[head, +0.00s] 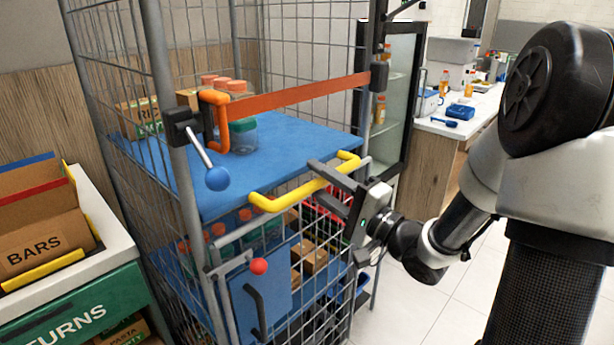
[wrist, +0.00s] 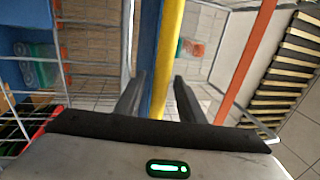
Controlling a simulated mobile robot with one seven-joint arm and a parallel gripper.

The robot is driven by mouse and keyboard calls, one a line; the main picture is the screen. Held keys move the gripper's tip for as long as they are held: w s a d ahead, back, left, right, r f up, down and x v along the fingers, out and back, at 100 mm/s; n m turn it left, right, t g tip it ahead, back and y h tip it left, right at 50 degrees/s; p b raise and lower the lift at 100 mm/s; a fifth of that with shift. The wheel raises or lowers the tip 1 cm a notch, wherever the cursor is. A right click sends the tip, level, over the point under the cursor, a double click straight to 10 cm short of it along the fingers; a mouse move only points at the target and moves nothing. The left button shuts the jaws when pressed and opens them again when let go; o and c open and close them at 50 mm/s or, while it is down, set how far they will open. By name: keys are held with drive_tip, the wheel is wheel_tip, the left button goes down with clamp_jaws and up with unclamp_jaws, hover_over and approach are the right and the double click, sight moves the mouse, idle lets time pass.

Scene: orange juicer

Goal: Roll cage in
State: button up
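The roll cage (head: 163,105) is a tall grey wire-mesh frame with a blue shelf (head: 285,132) and stands in the middle of the head view. A yellow handle (head: 285,200) runs across its near side, below the orange strap (head: 300,93). My gripper (head: 315,178) is at the right part of the handle, its fingers apart. In the wrist view the yellow handle (wrist: 168,45) passes between the fingers of my gripper (wrist: 160,76), with a gap visible on the right; contact on the left I cannot tell. The cage's wheels are out of view.
Jars (head: 243,133) and boxes stand on the cage's shelves. A blue-knobbed lever (head: 217,178) and a red-knobbed lever (head: 258,266) stick out from its front. A returns counter (head: 95,240) is at the left. A glass-door cooler (head: 400,75) and white-topped counter (head: 470,118) stand behind. Tiled floor (head: 400,305) shows at lower right.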

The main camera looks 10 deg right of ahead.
sight(306, 171)
drive_tip(key=shift+x, duration=1.65)
clamp_jaws()
drive_tip(key=shift+w+r, duration=0.1)
drive_tip(key=shift+r, duration=0.05)
drive_tip(key=shift+a, duration=0.1)
